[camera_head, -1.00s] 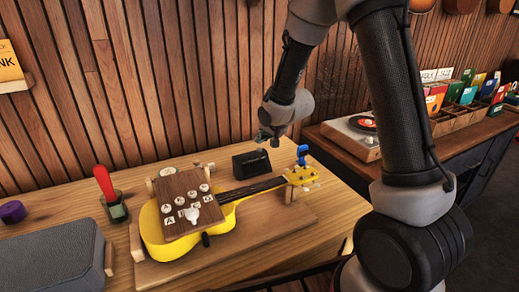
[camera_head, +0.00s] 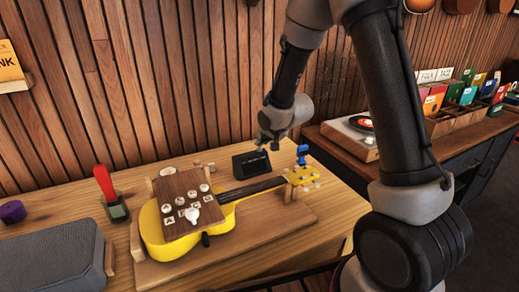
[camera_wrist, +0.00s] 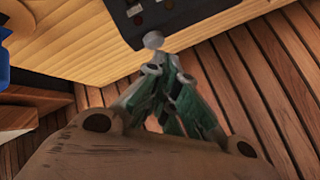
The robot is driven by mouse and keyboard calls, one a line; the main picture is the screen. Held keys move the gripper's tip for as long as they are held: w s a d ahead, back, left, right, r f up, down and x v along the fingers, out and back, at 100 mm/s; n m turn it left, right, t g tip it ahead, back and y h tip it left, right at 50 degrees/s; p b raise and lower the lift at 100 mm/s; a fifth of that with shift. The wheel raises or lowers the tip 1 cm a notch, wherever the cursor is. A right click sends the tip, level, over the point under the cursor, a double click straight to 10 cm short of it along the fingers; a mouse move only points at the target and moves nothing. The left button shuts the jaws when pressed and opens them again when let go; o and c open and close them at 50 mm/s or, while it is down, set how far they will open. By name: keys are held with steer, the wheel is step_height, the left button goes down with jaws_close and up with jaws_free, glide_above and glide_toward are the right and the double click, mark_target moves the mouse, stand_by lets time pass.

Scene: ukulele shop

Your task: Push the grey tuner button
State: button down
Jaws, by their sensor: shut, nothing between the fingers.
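A small black box with several small buttons or knobs (camera_head: 251,164) stands on the wooden table behind the ukulele neck. In the wrist view the black box (camera_wrist: 185,22) fills the top middle, with a reddish and a brownish spot on its face. A grey round shape (camera_wrist: 153,40) shows at its near edge, just beyond my fingertips; it looks like the grey button. My gripper (camera_head: 268,146) is at the box's upper right in the head view. In the wrist view my gripper (camera_wrist: 160,66) is shut and empty, its tips close to the grey shape; contact cannot be told.
A yellow ukulele (camera_head: 168,238) lies on a wooden stand, with a blue clip (camera_head: 302,153) by its headstock. A red-handled tool in a cup (camera_head: 117,207), a purple roll (camera_head: 13,211) and a grey speaker (camera_head: 50,256) are left. The slatted wall (camera_head: 170,80) rises close behind.

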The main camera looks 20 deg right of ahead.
steer(key=shift+f, duration=0.15)
stand_by(0.5)
steer(key=shift+f, duration=0.3)
steer(key=shift+r, duration=0.45)
step_height(320, 180, up, 6)
stand_by(0.8)
